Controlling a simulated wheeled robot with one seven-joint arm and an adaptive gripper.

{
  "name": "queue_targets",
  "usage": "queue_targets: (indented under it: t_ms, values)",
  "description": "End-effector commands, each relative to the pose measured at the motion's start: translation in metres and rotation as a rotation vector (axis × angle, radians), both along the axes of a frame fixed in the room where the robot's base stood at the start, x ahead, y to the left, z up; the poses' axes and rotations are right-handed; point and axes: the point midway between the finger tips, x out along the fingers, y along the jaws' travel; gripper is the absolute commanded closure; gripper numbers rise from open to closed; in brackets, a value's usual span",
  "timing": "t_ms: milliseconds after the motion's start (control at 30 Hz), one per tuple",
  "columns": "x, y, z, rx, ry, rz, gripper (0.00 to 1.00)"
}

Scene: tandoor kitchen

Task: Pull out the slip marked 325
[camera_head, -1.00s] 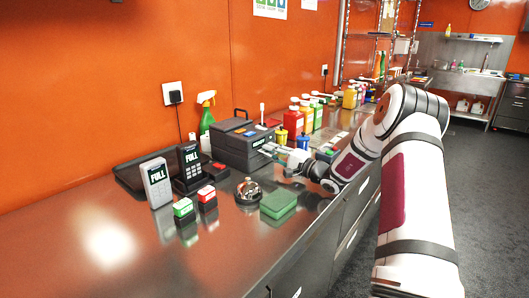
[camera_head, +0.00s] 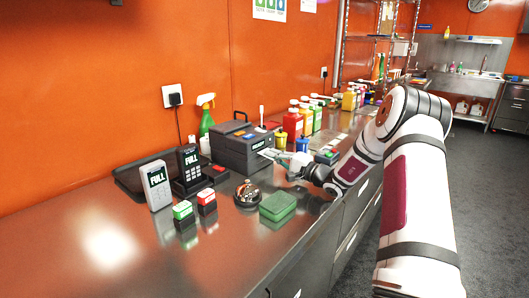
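A dark grey printer-like box (camera_head: 240,150) stands on the steel counter, with a small lit display on its front. A pale slip (camera_head: 266,153) appears to stick out of its front, toward my gripper. Any number on the slip is too small to read. My gripper (camera_head: 279,159) is at the slip's outer end, just right of the box's front, with my arm reaching in from the right. The fingers are small and overlap the slip in the picture. I cannot tell whether they are closed on it.
A green box (camera_head: 278,206), a bell (camera_head: 247,193), red (camera_head: 207,200) and green (camera_head: 183,214) blocks and two devices reading FULL (camera_head: 157,186) (camera_head: 189,168) stand in front. Sauce bottles (camera_head: 293,123) stand behind. The counter's near left is clear.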

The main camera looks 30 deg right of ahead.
Motion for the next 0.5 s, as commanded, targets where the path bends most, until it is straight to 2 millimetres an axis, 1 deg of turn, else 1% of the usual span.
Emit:
queue_targets:
  t_ms: [500]
  values:
    - [-0.018,-0.007,-0.002,0.001,0.001,-0.001,1.00]
